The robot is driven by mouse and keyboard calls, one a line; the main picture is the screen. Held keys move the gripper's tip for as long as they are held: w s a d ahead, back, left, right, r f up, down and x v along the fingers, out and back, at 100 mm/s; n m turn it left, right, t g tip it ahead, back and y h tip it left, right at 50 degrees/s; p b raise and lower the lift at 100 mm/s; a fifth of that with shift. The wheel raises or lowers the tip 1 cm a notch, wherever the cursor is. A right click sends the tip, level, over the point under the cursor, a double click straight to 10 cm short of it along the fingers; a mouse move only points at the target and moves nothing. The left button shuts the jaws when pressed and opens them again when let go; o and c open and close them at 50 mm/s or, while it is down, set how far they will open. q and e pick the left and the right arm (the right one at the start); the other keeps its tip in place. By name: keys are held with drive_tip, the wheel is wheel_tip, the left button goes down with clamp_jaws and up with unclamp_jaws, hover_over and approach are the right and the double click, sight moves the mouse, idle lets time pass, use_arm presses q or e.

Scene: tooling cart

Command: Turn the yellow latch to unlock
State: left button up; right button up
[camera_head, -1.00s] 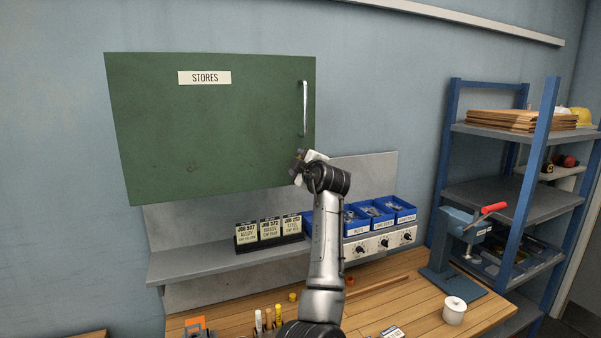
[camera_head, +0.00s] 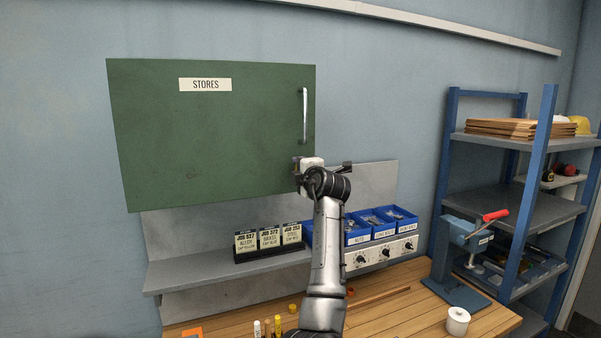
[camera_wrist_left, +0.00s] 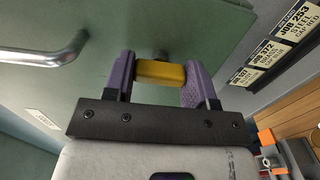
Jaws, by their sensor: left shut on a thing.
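The yellow latch (camera_wrist_left: 161,73) is on the green cabinet door (camera_head: 200,135), near its lower right corner. In the left wrist view it lies crosswise between the two purple fingers of my left gripper (camera_wrist_left: 160,78), which is shut on it. In the head view my left gripper (camera_head: 297,168) is at the door's lower right edge, below the metal handle (camera_head: 305,115), and hides the latch. The handle also shows in the left wrist view (camera_wrist_left: 45,54). The door appears closed. My right gripper is not in view.
Below the cabinet, a grey shelf (camera_head: 200,268) holds job cards (camera_head: 269,240) and blue bins (camera_head: 380,222). A wooden bench (camera_head: 400,300) lies beneath. A blue shelving rack (camera_head: 540,165) stands at the right. The wall between cabinet and rack is clear.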

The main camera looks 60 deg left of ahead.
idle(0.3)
use_arm(q)
drive_tip(key=o, duration=0.9)
drive_tip(key=shift+o, duration=0.2)
drive_tip(key=s+d+b, duration=0.2)
drive_tip(key=d, duration=1.1)
drive_tip(key=shift+s+d+b, duration=0.25)
drive_tip(key=shift+d+b, duration=0.05)
drive_tip(key=shift+b, duration=0.05)
